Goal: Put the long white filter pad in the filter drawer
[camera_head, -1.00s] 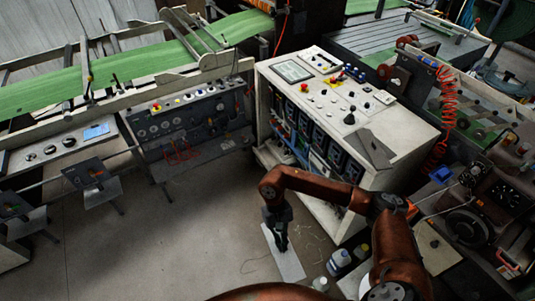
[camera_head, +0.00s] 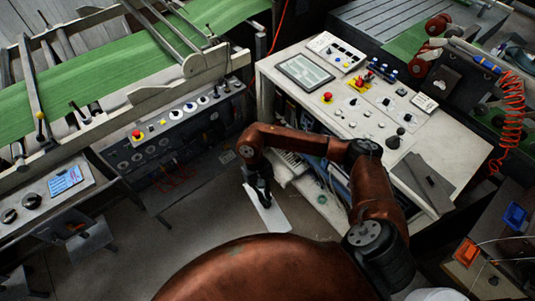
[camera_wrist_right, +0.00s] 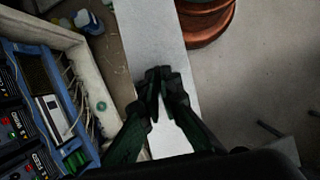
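The long white filter pad (camera_head: 272,217) is a flat pale strip in the lower middle of the head view. My right gripper (camera_head: 265,200) is at the pad, with its fingers pointing down. In the right wrist view the fingertips of my right gripper (camera_wrist_right: 161,84) are close together across the middle of the pad (camera_wrist_right: 150,30), which extends past them both ways. The gripper looks shut on the pad, held above the floor. I cannot pick out the filter drawer for certain. My left gripper is not in view.
A white control cabinet (camera_head: 290,92) stands beside my right arm; its open front shows blue-framed modules (camera_wrist_right: 40,75). Bottles (camera_wrist_right: 88,20) stand on the floor near it. A machine with a green web (camera_head: 100,70) lies at the left. Floor is free left of the pad (camera_head: 190,245).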

